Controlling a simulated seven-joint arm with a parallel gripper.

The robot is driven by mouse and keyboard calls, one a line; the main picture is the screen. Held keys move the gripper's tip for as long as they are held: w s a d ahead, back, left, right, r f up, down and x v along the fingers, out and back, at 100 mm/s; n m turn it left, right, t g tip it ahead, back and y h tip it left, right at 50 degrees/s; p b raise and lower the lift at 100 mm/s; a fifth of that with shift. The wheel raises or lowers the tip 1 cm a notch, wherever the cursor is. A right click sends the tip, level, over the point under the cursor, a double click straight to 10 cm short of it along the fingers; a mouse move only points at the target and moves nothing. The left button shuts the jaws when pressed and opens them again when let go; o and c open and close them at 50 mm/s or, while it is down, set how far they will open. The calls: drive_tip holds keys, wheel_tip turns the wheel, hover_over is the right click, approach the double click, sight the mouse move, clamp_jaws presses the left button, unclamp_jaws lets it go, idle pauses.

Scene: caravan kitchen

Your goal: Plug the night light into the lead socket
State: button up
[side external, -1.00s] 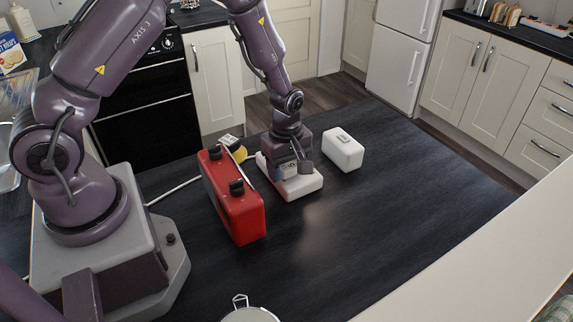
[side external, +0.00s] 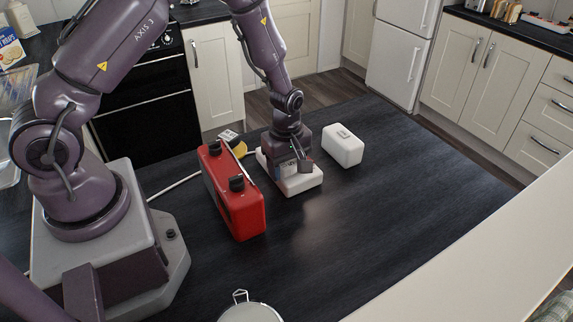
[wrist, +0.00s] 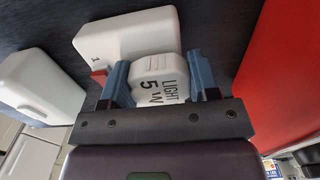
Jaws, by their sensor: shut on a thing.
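A red box with black knobs (side external: 236,203) stands close to the left of the socket in the side external view. A separate white block (side external: 343,147) lies to its right. A white cable (side external: 175,187) runs left behind the red box.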

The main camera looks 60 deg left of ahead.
drive_tip(key=shift+f, duration=0.55)
drive_tip(key=o, duration=0.8)
drive_tip(key=shift+o, duration=1)
wheel_tip(320, 180, up, 14)
drive_tip(key=s+d+r+m+t, duration=0.2)
drive_tip(key=s+r+m, duration=0.7)
drive_tip(key=s+d+r+m+t, duration=0.2)
drive_tip(key=s+r+m+t, duration=0.1)
drive_tip(key=s+r+m, duration=0.5)
drive_tip(key=shift+s+r+m+t, duration=0.3)
drive_tip(key=shift+s+r+m, duration=0.15)
drive_tip(key=shift+r, duration=0.25)
